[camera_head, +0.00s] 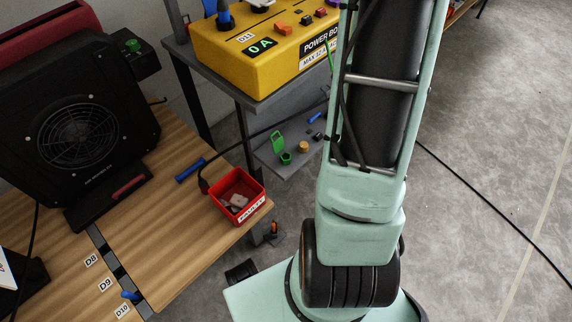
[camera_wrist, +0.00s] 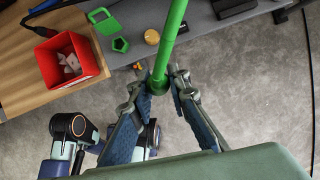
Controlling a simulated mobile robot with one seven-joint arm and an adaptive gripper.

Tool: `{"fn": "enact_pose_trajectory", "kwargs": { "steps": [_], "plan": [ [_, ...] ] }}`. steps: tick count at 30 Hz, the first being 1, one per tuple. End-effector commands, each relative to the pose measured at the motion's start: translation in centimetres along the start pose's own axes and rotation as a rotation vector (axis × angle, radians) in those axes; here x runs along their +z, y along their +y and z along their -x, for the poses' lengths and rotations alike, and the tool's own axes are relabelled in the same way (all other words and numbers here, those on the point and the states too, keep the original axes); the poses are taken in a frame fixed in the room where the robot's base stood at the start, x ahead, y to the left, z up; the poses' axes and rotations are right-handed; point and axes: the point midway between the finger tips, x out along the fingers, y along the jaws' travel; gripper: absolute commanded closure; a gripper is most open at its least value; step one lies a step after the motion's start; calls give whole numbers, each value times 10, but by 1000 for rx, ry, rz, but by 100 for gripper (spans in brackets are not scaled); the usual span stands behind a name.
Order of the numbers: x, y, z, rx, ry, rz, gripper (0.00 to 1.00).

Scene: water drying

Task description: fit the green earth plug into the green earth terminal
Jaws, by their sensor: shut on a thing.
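My gripper (camera_wrist: 166,84) shows in the wrist view, its two fingers closed around the lower end of the green earth plug (camera_wrist: 158,82). A thick green length runs up from the plug to the top edge of that view. In the head view my arm hides the gripper; only a thin green line (camera_head: 330,58) shows beside the arm. I cannot pick out the green earth terminal for certain. A yellow power box (camera_head: 262,62) stands on the upper shelf, its right part hidden by my arm.
A red bin (camera_head: 252,190) stands on the wooden table's edge. A black fan unit (camera_head: 80,125) stands left. Open floor lies right.

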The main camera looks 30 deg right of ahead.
Motion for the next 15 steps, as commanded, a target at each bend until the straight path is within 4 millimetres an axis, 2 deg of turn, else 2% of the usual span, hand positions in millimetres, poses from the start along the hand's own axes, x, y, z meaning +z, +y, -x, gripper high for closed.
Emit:
{"fn": "enact_pose_trajectory", "kwargs": {
  "steps": [5,13,15],
  "plan": [
    [8,15,-20,-7,0,-21,100],
    [44,58,-67,-5,0,-16,100],
    [44,65,-85,-7,2,-20,100]
  ]
}}
